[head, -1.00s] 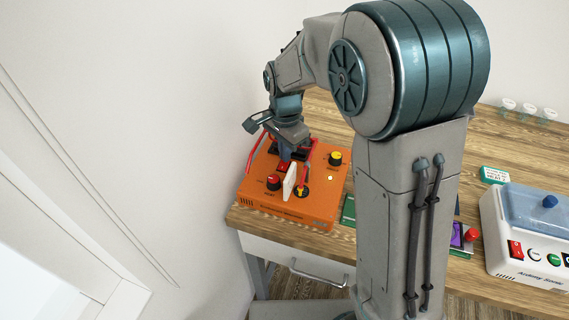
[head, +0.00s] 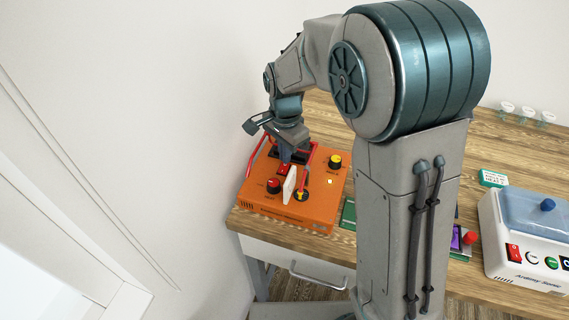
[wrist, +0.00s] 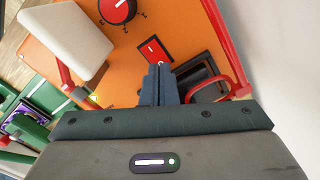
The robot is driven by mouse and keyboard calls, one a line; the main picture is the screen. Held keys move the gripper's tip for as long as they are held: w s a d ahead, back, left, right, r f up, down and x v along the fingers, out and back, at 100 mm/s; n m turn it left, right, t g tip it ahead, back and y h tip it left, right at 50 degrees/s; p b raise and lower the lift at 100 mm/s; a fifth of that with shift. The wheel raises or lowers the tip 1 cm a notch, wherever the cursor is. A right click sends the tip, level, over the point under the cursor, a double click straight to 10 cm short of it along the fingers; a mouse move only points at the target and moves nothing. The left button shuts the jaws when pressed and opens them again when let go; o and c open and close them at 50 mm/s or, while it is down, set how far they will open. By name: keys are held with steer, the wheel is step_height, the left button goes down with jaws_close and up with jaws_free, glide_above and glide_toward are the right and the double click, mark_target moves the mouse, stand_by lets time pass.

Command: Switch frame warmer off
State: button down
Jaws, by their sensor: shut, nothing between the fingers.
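The frame warmer appears to be the orange box (head: 312,213) at the table's left end; its label is too small to read. On its top is a red rocker switch (head: 284,169), which also shows in the wrist view (wrist: 153,50). A red knob (head: 273,184) lies nearby. My gripper (head: 285,160) points down over the box. In the wrist view the fingers (wrist: 158,70) are shut and empty, with their tips right by the switch's near edge. I cannot tell whether they touch it or which way the rocker is tipped. A small pale-yellow lamp (head: 330,181) looks lit.
A white upright paddle (head: 289,185) stands close to the switch. Red bars rise around a dark opening (wrist: 200,78) beside the fingers. A white machine with a blue lid (head: 532,212) stands far right. The wall is close on the left.

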mark_target(287, 166)
steer(key=shift+r+p, duration=1.8)
steer(key=shift+r, duration=0.9)
steer(key=s+d+r+n+t, duration=0.1)
steer(key=s+d+r+n, duration=0.2)
steer(key=s+d+n, duration=0.2)
steer(key=s+d+r+n+t, duration=0.2)
steer(key=s+d+r+n, duration=0.2)
steer(key=s+d, duration=0.5)
steer(key=s+n, duration=0.1)
steer(key=s, duration=0.4)
steer(key=shift+r, duration=0.25)
